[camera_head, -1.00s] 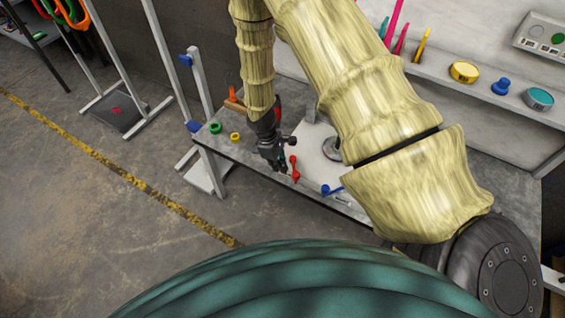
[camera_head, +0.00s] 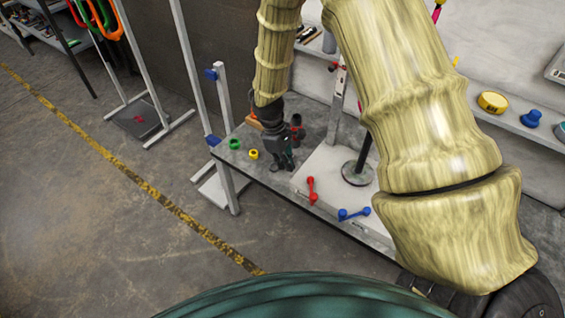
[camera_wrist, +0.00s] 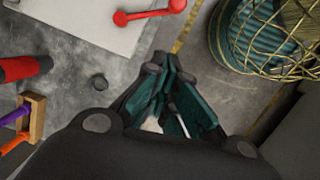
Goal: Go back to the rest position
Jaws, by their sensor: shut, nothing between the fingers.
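My gripper (camera_head: 285,168) hangs at the end of my arm over the grey workbench (camera_head: 255,172), close to its front edge. Its dark fingers (camera_wrist: 165,82) are together and empty in the wrist view. A red lever (camera_head: 311,190) is on the white panel (camera_head: 328,172), to the right of my gripper and apart from it. The red lever also shows at the top of the wrist view (camera_wrist: 150,14). A blue lever (camera_head: 354,214) is at the panel's front right. My arm hides part of the bench and panel.
A grey upright frame (camera_head: 228,150) stands at the bench's left end. The floor at left is open.

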